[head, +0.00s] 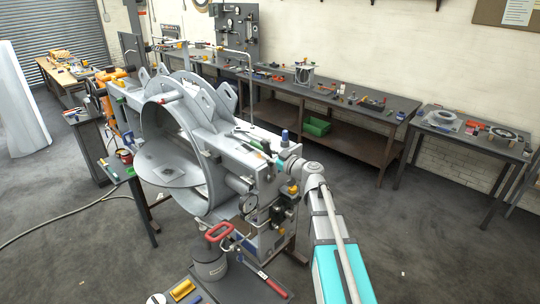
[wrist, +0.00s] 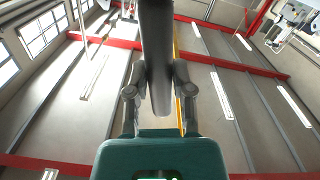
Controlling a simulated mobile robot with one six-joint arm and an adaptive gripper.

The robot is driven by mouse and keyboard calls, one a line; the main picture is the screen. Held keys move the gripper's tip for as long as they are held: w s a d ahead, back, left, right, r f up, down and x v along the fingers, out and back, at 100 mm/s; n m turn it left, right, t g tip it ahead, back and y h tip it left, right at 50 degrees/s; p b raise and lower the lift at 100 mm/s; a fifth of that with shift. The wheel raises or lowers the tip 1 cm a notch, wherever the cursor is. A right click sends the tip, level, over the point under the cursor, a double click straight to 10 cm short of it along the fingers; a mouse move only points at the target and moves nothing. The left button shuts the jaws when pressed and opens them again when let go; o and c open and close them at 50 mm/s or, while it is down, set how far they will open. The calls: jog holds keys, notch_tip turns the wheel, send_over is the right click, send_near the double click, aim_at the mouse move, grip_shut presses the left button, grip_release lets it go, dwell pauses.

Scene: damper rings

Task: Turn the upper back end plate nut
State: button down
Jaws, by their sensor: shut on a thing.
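The large grey damper ring (head: 146,128) stands in a frame in the middle of the head view. My arm comes in from the lower right, and my gripper (head: 283,162) is at the right end of the frame, near a blue-topped part (head: 284,136). In the wrist view, the fingers of my gripper (wrist: 160,88) are on either side of a thick dark grey bar (wrist: 157,50) and shut on it. A thin yellow strip (wrist: 178,70) runs beside the bar. I cannot make out the upper back end plate nut; the gripper and fittings crowd that end.
Loose tools (head: 250,140) lie on top of the frame. A red-handled item (head: 219,231) and a dark stand (head: 205,290) are in front. A long workbench (head: 345,110) runs along the back wall, with a small table (head: 470,142) at right. Floor on the right is clear.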

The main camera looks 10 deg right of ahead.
jog(key=shift+w+a, duration=0.4)
jog(key=shift+w, duration=0.15)
dwell(0.6)
jog(key=shift+c, duration=2)
grip_release()
jog(key=c, duration=0.4)
